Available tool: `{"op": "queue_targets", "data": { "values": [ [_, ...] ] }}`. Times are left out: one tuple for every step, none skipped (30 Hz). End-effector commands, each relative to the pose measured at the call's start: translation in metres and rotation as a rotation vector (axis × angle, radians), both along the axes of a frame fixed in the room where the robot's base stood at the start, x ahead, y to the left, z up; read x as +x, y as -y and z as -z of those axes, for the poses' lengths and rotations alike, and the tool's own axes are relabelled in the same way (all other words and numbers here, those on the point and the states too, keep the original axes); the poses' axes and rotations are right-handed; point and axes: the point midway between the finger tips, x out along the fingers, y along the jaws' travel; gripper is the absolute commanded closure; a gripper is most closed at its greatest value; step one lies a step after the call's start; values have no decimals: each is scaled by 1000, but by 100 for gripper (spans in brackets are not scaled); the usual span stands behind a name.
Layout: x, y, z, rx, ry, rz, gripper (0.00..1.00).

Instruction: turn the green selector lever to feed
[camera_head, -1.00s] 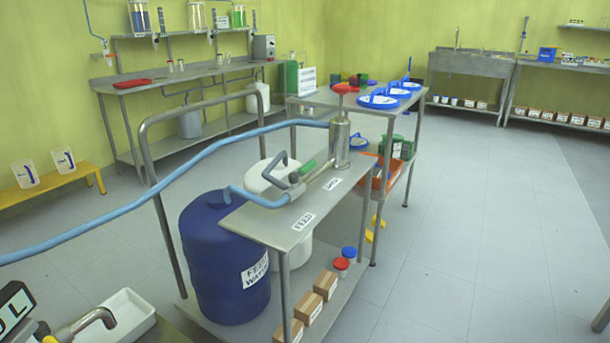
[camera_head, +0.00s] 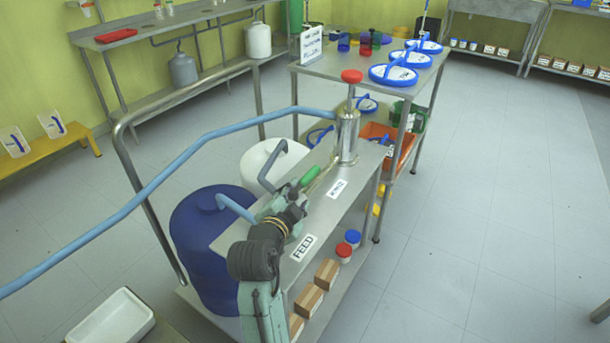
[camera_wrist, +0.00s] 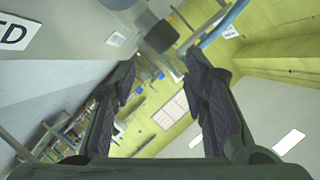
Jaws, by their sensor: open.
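The green selector lever (camera_head: 310,176) sits on the valve at the back of the steel bench (camera_head: 335,222). Its handle points toward the back right, beside the farther label (camera_head: 337,188), which is hard to read. The FEED label (camera_head: 303,247) lies nearer, at the bench's front part. My gripper (camera_head: 290,202) is over the valve, just in front of the lever, and hides much of the valve body. In the wrist view my gripper's fingers (camera_wrist: 160,80) are spread with nothing held between them. Part of the FEED label also shows there (camera_wrist: 14,33). Contact with the lever cannot be told.
A steel pump with a red knob (camera_head: 348,130) stands behind the lever. A light-blue hose (camera_head: 180,180) runs left from it. A blue drum (camera_head: 200,235) and a white drum (camera_head: 262,160) stand left of the bench.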

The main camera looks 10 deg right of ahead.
Motion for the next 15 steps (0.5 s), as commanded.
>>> {"op": "queue_targets", "data": {
  "values": [
    [5, 3, 0, 0, -1, 2, 59],
    [9, 5, 1, -1, -1, 1, 59],
    [15, 9, 3, -1, -1, 2, 59],
    [20, 12, 4, -1, -1, 1, 59],
    [25, 14, 5, -1, -1, 0, 59],
    [32, 17, 7, -1, 0, -1, 59],
    [37, 20, 9, -2, 0, -1, 59],
    [42, 23, 10, -2, 0, -1, 59],
    [48, 26, 12, -2, 0, -1, 59],
    [53, 29, 13, -2, 1, -2, 59],
    [58, 31, 15, -2, 1, -2, 59],
    [63, 34, 17, -2, 1, -3, 59],
    [67, 36, 18, -1, 0, -4, 59],
    [70, 37, 19, -1, 1, -5, 59],
    [74, 39, 21, -2, 2, -5, 59]
  ]
}}
